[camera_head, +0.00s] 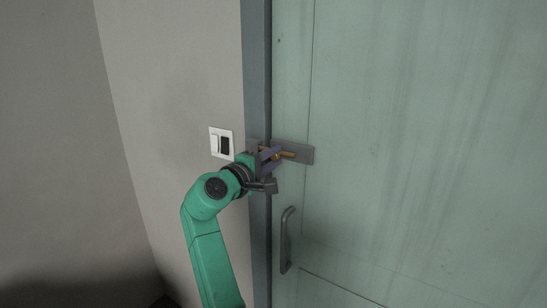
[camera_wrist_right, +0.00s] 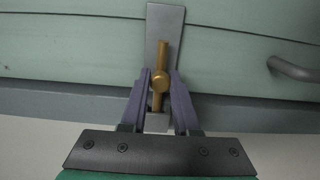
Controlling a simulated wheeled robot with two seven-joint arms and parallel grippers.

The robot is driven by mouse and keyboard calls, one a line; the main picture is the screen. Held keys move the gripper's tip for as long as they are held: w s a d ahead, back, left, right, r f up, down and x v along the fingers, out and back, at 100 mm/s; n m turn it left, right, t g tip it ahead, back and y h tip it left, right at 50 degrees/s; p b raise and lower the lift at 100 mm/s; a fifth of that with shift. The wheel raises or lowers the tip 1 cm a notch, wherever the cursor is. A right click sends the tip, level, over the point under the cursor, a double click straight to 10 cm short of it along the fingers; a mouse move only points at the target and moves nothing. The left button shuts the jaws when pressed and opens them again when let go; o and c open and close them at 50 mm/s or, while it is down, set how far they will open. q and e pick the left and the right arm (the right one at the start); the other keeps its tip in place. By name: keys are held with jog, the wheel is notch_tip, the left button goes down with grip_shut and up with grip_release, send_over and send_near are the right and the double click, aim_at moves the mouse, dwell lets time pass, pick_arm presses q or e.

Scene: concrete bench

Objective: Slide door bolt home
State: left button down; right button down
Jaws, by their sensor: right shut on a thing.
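A brass door bolt (camera_head: 289,154) lies on a grey backing plate (camera_head: 305,154) on the pale green door (camera_head: 400,120). In the right wrist view the bolt (camera_wrist_right: 162,52) runs lengthwise along the plate (camera_wrist_right: 166,17), with a round brass knob (camera_wrist_right: 160,81) on it. My right gripper (camera_head: 275,156) is at the door's left edge, shut on the knob; its purple fingers stand on both sides of it in the wrist view (camera_wrist_right: 160,92). A small pale block (camera_wrist_right: 157,122) shows between the fingers, below the bolt's end. My left gripper is not in view.
A grey pull handle (camera_head: 287,240) stands out from the door below the bolt. A blue-grey door frame (camera_head: 257,80) runs beside the door. A white switch plate (camera_head: 221,142) is on the wall close to my right wrist.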

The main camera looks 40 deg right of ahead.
jog(key=shift+r, duration=0.4)
